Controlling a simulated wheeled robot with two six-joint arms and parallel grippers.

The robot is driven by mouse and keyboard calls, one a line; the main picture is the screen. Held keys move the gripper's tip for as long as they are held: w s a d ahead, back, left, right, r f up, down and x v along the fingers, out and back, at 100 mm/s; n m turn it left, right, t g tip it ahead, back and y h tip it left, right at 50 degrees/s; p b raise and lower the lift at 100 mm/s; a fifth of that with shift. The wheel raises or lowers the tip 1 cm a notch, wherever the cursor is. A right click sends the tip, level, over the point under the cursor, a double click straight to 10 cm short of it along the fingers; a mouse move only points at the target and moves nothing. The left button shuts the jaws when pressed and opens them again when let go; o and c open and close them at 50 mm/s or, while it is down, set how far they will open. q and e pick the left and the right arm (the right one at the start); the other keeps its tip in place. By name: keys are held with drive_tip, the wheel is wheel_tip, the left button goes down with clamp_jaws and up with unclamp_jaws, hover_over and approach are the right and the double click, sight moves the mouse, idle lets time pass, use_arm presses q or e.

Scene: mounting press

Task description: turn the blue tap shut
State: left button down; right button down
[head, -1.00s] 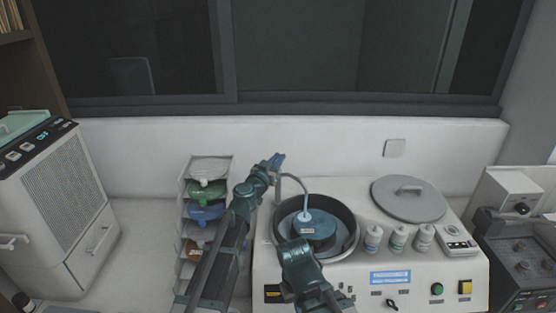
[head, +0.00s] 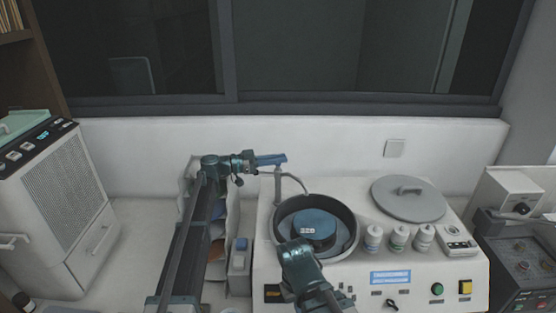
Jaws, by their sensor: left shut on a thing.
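The blue tap lever (head: 271,159) sits on top of a thin grey tap post (head: 278,188) at the back left of the polishing machine. The lever lies roughly sideways in the picture. The curved spout (head: 296,182) reaches over the bowl (head: 349,244), and I see no water stream below it. My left gripper (head: 252,160) is at the lever's left end, shut on it; its fingertips are hard to make out. My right gripper (head: 293,250) is over the bowl's front edge; its fingers are not clear.
A blue disc (head: 314,226) sits in the bowl. A round grey lid (head: 409,200) and three white bottles (head: 398,239) stand on the machine's right.

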use_arm(q)
drive_tip(key=shift+w+m+g, duration=0.15)
drive_tip(key=shift+m+g, duration=1.05)
drive_tip(key=shift+g, duration=1)
drive_tip(key=c, duration=0.9)
unclamp_jaws()
drive_tip(key=shift+r, duration=0.1)
drive_tip(key=shift+r+p, duration=0.8)
drive_tip(key=shift+p, duration=0.1)
wheel_tip(320, 180, up, 2)
drive_tip(key=shift+r+p, duration=0.1)
drive_tip(key=shift+p, duration=1)
drive_tip(key=s+r+p, duration=0.1)
drive_tip(key=s, duration=1.5)
drive_tip(key=shift+s, duration=0.15)
